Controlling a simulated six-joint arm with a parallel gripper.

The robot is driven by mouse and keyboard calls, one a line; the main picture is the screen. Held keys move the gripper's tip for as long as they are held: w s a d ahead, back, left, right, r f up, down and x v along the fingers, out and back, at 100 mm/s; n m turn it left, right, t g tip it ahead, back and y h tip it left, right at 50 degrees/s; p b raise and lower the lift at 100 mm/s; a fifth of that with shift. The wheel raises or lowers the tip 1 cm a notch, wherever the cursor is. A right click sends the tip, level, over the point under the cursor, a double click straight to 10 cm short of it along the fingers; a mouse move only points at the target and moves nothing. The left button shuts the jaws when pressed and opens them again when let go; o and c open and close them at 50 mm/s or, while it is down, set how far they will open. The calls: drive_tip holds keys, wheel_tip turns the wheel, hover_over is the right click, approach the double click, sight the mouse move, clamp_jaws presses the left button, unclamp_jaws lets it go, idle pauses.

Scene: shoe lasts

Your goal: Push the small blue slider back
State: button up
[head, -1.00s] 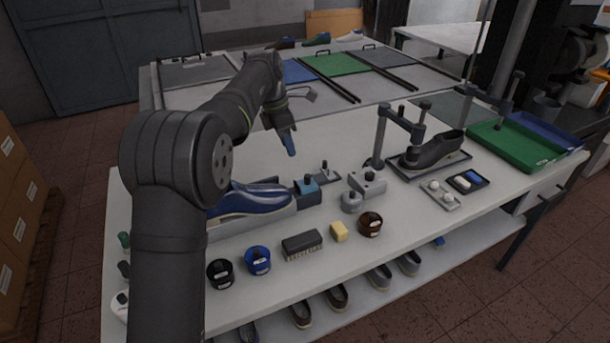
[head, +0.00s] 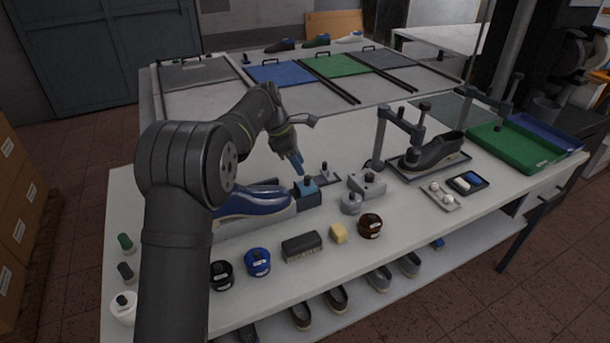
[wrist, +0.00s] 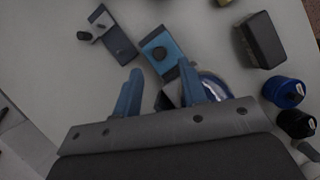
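The small blue slider (head: 306,187) is a blue block with a dark knob on top, at the right end of the grey fixture holding a blue shoe (head: 262,201). In the wrist view the slider (wrist: 162,46) lies just beyond my fingertips, and the shoe (wrist: 213,86) is partly hidden behind a finger. My gripper (head: 298,168) has blue fingers pointing down, just above and behind the slider. In the wrist view my gripper (wrist: 161,75) has its fingers spread apart with nothing held between them. I cannot tell whether a finger touches the slider.
A small grey fixture with a post (head: 324,174) stands close behind the slider. A grey block (head: 368,186) and a round grey piece (head: 351,203) are to the right.

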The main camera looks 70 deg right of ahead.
sight(306, 177)
drive_tip(key=x, duration=0.5)
drive_tip(key=shift+s+f, duration=0.1)
drive_tip(key=shift+f, duration=0.1)
clamp_jaws()
